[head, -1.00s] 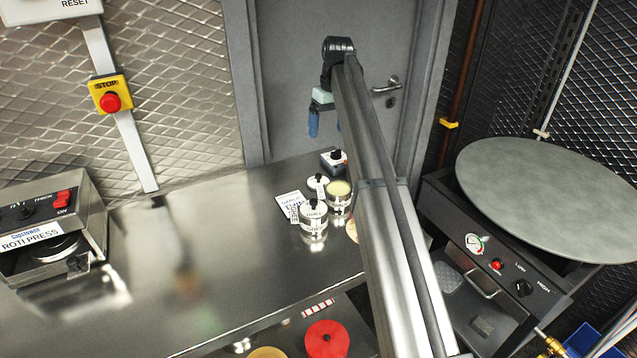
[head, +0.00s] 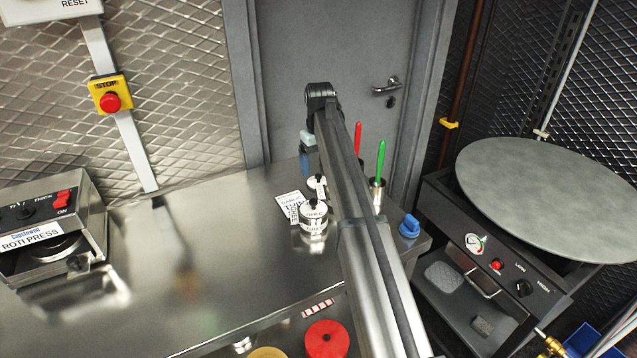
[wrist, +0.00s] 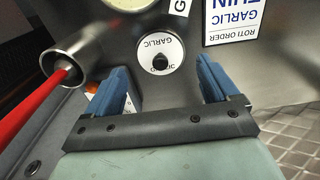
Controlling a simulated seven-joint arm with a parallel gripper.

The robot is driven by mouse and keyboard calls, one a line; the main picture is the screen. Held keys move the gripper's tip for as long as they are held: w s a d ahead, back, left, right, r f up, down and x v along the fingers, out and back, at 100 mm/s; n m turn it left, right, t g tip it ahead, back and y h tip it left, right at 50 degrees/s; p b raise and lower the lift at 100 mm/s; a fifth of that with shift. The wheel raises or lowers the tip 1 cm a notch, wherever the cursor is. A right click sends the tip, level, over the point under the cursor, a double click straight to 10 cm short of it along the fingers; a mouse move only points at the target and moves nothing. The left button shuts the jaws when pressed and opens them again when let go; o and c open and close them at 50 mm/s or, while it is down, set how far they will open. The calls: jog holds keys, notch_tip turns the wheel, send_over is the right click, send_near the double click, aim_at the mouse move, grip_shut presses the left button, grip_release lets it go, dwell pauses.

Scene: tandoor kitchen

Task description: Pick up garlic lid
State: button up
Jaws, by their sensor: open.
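The garlic lid (wrist: 160,55) is a white disc with a black knob and the word GARLIC, seen in the wrist view between and beyond my fingertips. In the head view a small white lid with a black knob (head: 317,182) shows just below my gripper (head: 307,162), on the steel counter. My gripper (wrist: 168,88) is open and empty, its blue fingers apart on either side of the lid. I cannot tell the exact gap to the lid. In the head view my arm hides part of the counter beside it.
A labelled tin with a black-knobbed lid (head: 313,217) stands nearer on the counter (head: 240,240). A roti order card (head: 290,205) lies beside it.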

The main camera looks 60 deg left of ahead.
aim_at(318, 175)
jog(key=shift+a+f, duration=0.2)
jog(key=shift+f, duration=1.1)
jog(key=shift+a+f, duration=0.15)
jog(key=shift+f, duration=1.15)
jog(key=c, duration=0.7)
notch_tip(318, 175, up, 9)
jog(key=shift+w, duration=0.1)
jog(key=d+r+m, duration=0.3)
jog(key=d+m, duration=0.1)
jog(key=d, duration=0.6)
jog(key=shift+w+d+f, duration=0.1)
jog(key=shift+w+f, duration=0.1)
jog(key=shift+f, duration=1.3)
jog(key=shift+w+d+f, duration=0.1)
jog(key=shift+w+f, duration=0.05)
jog(key=shift+f, duration=1.3)
